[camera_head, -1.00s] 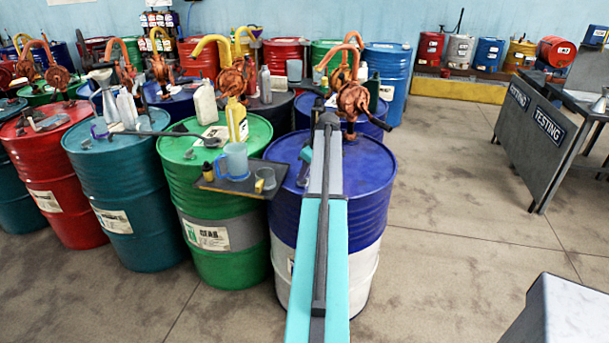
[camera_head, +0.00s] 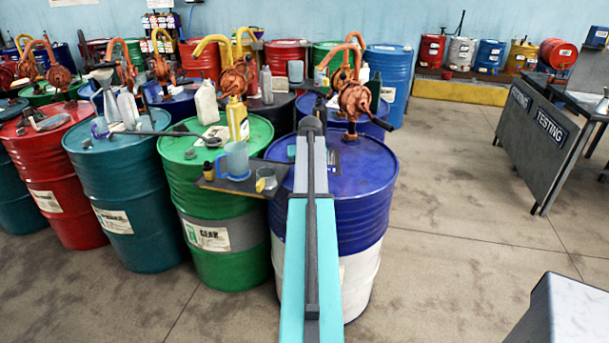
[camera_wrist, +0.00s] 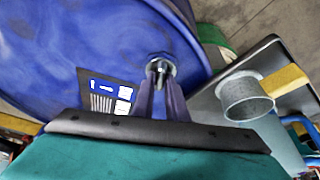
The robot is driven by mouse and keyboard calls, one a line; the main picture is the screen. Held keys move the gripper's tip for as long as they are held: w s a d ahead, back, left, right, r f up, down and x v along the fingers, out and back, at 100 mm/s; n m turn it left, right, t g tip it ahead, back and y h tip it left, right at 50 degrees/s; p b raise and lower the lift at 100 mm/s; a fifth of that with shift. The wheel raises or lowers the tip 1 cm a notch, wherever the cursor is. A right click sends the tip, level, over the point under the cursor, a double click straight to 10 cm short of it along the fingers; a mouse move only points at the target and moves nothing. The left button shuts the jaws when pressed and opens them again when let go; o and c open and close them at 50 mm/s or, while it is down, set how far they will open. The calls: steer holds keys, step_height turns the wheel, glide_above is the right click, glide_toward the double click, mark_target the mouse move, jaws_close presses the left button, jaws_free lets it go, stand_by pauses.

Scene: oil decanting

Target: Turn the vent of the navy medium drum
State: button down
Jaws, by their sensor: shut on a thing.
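The navy medium drum (camera_head: 362,190) stands upright at the middle of the head view, blue above and white below. Its blue top (camera_wrist: 90,50) fills the left of the wrist view. The vent (camera_wrist: 161,64) is a small round metal fitting near the edge of that top. My gripper (camera_wrist: 161,78) points at the drum top, its two fingers close together and shut on the vent. In the head view my own arm hides the gripper and the vent. A white-and-blue label (camera_wrist: 110,93) lies on the drum top beside the fingers.
A dark tray (camera_head: 238,187) holds a blue jug (camera_head: 236,160) and a small grey cup (camera_wrist: 246,97), close to the gripper. An orange pump (camera_head: 354,98) rises from the back of the navy drum. A green drum (camera_head: 190,184) stands to the left.

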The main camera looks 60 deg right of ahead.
steer(key=m, duration=0.1)
steer(key=m+g, duration=0.1)
steer(key=m, duration=0.1)
steer(key=m+g+h, duration=0.1)
steer(key=m, duration=0.1)
steer(key=shift+w, duration=0.25)
steer(key=shift+m+g+b, duration=0.4)
steer(key=shift+m+g, duration=0.2)
steer(key=shift+m, duration=1.3)
steer(key=shift+a, duration=0.1)
steer(key=c, duration=1.8)
jaws_free()
steer(key=shift+o, duration=0.2)
steer(key=shift+r, duration=0.15)
steer(key=b+v, duration=0.2)
steer(key=v, duration=1.1)
steer(key=shift+a+r, duration=0.2)
